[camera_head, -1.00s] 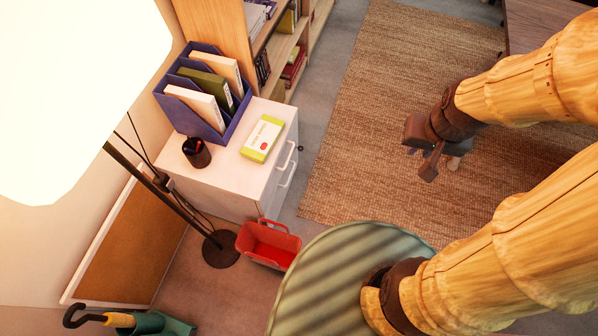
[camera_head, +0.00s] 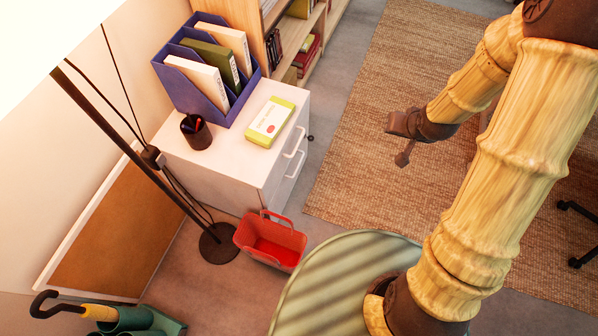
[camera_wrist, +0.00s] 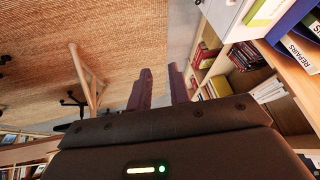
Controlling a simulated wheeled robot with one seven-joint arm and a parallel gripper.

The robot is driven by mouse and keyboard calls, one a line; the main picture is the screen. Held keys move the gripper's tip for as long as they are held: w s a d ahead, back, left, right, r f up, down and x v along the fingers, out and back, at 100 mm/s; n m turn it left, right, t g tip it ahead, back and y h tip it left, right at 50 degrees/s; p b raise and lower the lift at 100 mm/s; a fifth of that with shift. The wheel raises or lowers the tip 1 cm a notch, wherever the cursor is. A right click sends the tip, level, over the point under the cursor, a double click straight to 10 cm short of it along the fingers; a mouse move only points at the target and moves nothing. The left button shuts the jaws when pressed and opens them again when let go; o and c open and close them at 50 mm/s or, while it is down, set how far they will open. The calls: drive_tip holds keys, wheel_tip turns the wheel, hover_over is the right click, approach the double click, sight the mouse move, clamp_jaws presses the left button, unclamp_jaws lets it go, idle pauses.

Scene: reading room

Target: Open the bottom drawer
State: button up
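A white drawer cabinet (camera_head: 240,165) stands against the wall left of centre in the head view. A corner of the cabinet (camera_wrist: 221,22) shows at the top of the wrist view. My gripper (camera_head: 398,142) is over the rug, to the right of the cabinet and clear of the handles. In the wrist view its two fingers (camera_wrist: 162,88) stand apart with nothing between them.
A red basket (camera_head: 270,243) sits on the floor by the cabinet's near corner. A blue file holder (camera_head: 207,75), a pen cup (camera_head: 196,131) and a box (camera_head: 270,121) stand on top. A lamp pole (camera_head: 120,150) is at left. The woven rug (camera_head: 350,170) before the drawers is clear.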

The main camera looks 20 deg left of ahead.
drive_tip(key=w+a+f+t+y+b, duration=0.1)
drive_tip(key=a+f+y+b, duration=0.15)
drive_tip(key=f, duration=0.55)
drive_tip(key=w+a+f+y+b, duration=0.1)
drive_tip(key=w+a+f+b, duration=0.2)
drive_tip(key=f, duration=0.5)
drive_tip(key=m+t+y+b, duration=0.4)
drive_tip(key=m+y+b, duration=0.25)
drive_tip(key=b, duration=1.15)
approach(299, 163)
drive_tip(key=w+r+v, duration=0.1)
drive_tip(key=v, duration=0.4)
drive_tip(key=s+f+m+t+b, duration=0.4)
drive_tip(key=f+m+b, duration=0.2)
drive_tip(key=f, duration=0.1)
drive_tip(key=shift+s+t+y, duration=0.3)
drive_tip(key=shift+s+y, duration=0.05)
drive_tip(key=shift+y, duration=0.05)
drive_tip(key=shift+w, duration=0.1)
drive_tip(key=b+x, duration=0.6)
drive_tip(key=x, duration=1)
drive_tip(key=shift+w+a, duration=0.2)
drive_tip(key=shift+w+a+r, duration=0.1)
drive_tip(key=shift+w+a, duration=0.1)
drive_tip(key=shift+w, duration=0.05)
